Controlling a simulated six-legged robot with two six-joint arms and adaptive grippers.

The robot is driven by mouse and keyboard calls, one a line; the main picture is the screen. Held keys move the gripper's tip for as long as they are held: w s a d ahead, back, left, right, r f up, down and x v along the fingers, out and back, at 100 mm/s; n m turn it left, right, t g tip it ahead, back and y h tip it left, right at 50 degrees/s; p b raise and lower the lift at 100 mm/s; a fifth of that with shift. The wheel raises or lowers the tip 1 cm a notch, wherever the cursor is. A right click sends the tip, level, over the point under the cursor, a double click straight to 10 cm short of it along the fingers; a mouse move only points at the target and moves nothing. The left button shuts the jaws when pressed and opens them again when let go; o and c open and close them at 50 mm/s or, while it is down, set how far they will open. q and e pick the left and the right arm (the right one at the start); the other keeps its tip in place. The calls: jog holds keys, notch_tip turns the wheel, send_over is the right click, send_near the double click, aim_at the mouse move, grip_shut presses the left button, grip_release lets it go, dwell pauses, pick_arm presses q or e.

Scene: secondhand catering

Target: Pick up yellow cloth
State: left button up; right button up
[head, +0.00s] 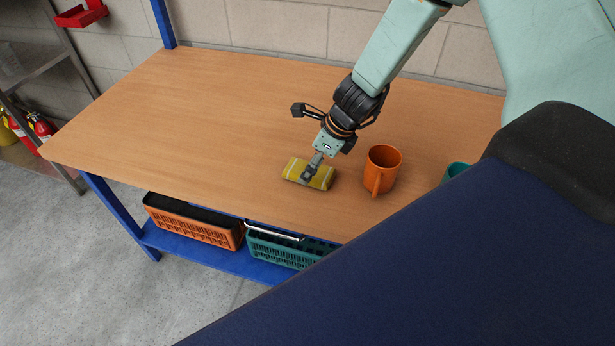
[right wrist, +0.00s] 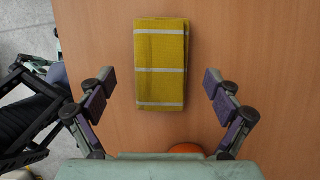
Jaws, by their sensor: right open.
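The yellow cloth (head: 309,173) is a folded rectangle with pale stripes, lying on the wooden table near its front edge. In the right wrist view the cloth (right wrist: 160,63) lies flat, ahead of and between the fingers. My right gripper (head: 314,169) is over the cloth in the head view and hides part of it. In the right wrist view my right gripper (right wrist: 160,97) is open, with one finger on each side and clear of the cloth. I cannot tell its exact height above the table.
An orange mug (head: 383,170) stands close right of the cloth, with a teal mug (head: 454,171) partly hidden further right. The table's (head: 190,110) left side is clear. Orange (head: 192,226) and green (head: 285,249) baskets sit on the shelf below.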

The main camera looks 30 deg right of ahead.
jog(key=shift+d+b+x, duration=0.25)
jog(key=shift+b+x, duration=0.4)
jog(key=shift+x, duration=0.5)
jog(key=shift+f, duration=0.25)
jog(key=shift+s+a+r, duration=0.1)
jog(key=shift+s+r, duration=0.15)
jog(key=shift+w, duration=0.1)
jog(key=shift+c, duration=1.4)
jog(key=shift+w+f, duration=0.1)
jog(key=shift+f, duration=0.05)
jog(key=c, duration=0.8)
jog(key=shift+c, duration=0.5)
